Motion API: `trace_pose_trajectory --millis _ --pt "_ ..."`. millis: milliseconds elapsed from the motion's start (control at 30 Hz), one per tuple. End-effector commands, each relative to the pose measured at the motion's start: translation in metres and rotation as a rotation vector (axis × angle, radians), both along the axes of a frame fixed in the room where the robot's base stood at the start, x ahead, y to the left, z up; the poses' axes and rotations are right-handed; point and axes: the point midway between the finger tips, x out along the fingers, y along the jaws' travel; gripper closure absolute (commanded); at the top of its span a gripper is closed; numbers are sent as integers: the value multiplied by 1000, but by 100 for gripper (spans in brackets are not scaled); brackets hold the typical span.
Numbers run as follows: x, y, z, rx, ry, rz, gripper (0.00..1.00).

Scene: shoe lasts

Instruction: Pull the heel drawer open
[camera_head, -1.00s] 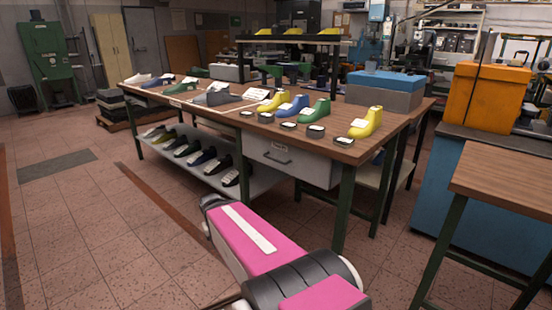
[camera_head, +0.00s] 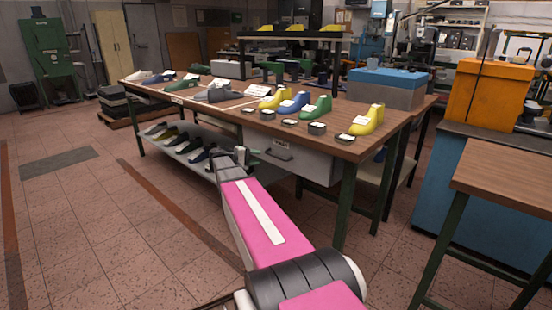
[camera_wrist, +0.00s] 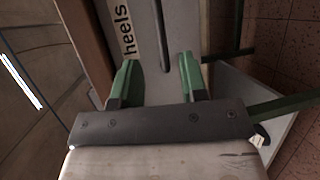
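The grey heel drawer (camera_head: 308,166) is set under the right part of the wooden workbench, and its front looks closed. Its dark bar handle (camera_head: 278,153) sits on the front. In the wrist view the drawer front (camera_wrist: 184,22) carries a "heels" label (camera_wrist: 128,35), and the handle (camera_wrist: 161,38) runs upright in the picture. My gripper (camera_head: 250,156) is just left of the handle in the head view. In the wrist view my gripper (camera_wrist: 156,85) has its two green fingers apart with nothing between them. The handle lies ahead of the gap between the fingertips, apart from them.
The workbench top (camera_head: 200,106) bears coloured shoe lasts and several small dark round tins. A lower shelf (camera_head: 222,172) holds more lasts, left of the drawer. A green table leg (camera_head: 346,205) stands right of the drawer. The floor in front is clear.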

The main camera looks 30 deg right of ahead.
Motion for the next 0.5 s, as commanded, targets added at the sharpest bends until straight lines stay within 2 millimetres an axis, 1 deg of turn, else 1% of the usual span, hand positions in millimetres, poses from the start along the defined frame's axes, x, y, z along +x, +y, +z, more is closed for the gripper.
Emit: trace_pose_trajectory --millis 167,500 --pt "-1 -16 -2 -5 1 -2 60" --pt "-4 -73 -14 -3 2 -2 60"
